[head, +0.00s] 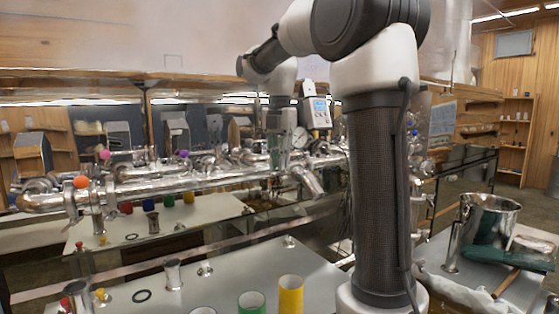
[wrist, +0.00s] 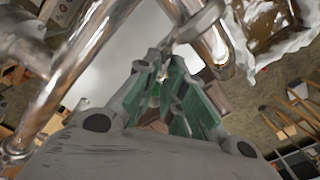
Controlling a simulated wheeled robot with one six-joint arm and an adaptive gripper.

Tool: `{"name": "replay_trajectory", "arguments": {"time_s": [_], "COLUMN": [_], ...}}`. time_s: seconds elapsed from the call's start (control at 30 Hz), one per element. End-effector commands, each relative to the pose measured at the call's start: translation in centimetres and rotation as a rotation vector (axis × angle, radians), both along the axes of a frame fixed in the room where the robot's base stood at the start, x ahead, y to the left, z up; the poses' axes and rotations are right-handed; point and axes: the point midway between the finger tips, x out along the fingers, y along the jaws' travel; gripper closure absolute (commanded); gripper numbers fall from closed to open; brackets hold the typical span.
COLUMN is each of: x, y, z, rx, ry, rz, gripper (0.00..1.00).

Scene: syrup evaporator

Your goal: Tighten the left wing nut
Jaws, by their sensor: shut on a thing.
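My gripper reaches down over the shiny steel pipework (head: 190,184) in the head view, near the dial gauge. Its fingertips are hard to make out there. In the wrist view my gripper (wrist: 166,72) has its green-padded fingers close together, shut on a small metal piece beside a steel clamp (wrist: 194,27). The piece appears to be a wing nut, mostly hidden between the fingers. I cannot tell its exact turn or how tight it is. Curved steel pipe (wrist: 213,48) runs close beside the fingertips.
A dial gauge (head: 300,138) and a white box with a display (head: 317,112) are near my wrist. An orange ball (head: 81,182) sits on the pipe's left end. Green (head: 251,303) and yellow (head: 290,295) cups stand in front. A steel pot (head: 488,218) stands at right.

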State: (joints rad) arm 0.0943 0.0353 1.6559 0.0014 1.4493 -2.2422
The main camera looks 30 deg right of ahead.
Motion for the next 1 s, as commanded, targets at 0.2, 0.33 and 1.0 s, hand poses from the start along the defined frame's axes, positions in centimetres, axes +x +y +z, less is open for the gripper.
{"name": "replay_trajectory", "arguments": {"time_s": [0.2,0.33,1.0], "x": [0.2,0.4,1.9], "y": [0.1,0.2,0.3], "z": [0.0,0.1,0.1], "rx": [-0.001,0.0,0.0], "ry": [0.0,-0.001,0.001], "rz": [-0.084,-0.176,-0.806], "gripper": [1.0,1.0,1.0]}}
